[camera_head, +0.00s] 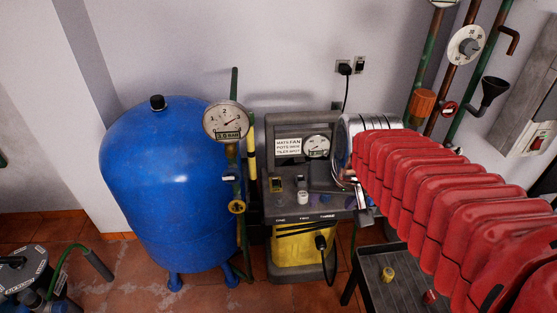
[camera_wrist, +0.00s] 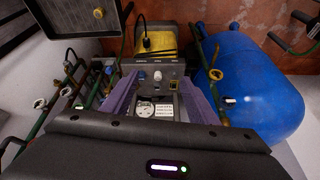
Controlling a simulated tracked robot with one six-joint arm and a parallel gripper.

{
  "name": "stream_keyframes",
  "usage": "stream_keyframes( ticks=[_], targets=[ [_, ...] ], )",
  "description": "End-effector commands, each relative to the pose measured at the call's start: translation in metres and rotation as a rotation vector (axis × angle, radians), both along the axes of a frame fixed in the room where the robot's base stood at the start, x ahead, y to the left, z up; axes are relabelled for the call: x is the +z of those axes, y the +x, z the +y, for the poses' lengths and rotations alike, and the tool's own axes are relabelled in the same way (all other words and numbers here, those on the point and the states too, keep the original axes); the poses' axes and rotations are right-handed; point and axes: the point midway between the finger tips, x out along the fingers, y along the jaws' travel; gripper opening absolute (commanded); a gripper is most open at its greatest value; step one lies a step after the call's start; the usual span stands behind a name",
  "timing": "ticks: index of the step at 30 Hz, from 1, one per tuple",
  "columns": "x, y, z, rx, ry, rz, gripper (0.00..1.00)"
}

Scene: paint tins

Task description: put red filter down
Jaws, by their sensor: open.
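A small red piece (camera_head: 430,297), perhaps the red filter, sits on the dark table (camera_head: 365,272) at the lower right of the head view, partly beside my red-sleeved arm. My gripper (camera_wrist: 160,88) is open in the wrist view, with its two purple fingers apart and nothing visible between them. Behind the fingers is the grey machine (camera_wrist: 150,68) with a gauge and a label. In the head view, the gripper's end is beside the machine's right side, mostly hidden by its silver wrist.
A yellow piece (camera_head: 388,273) sits on the dark table. A big blue tank (camera_head: 165,190) with a gauge (camera_head: 227,121) stands left of the machine. Pipes with a dial (camera_head: 466,46) and a black funnel (camera_head: 490,91) run up the wall behind my arm.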

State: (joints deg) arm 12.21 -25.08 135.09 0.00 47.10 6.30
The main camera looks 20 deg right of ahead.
Motion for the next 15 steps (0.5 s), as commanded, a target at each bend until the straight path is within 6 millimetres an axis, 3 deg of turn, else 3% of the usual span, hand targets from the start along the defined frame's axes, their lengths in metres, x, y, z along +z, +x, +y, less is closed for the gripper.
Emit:
stream_keyframes(
  ticks=[9, 15],
  targets=[
    [0.018, -0.049, 0.058, 0.225, -0.041, -0.066, 0.53],
    [0.019, -0.068, 0.074, 0.305, -0.056, -0.086, 0.53]
  ],
)
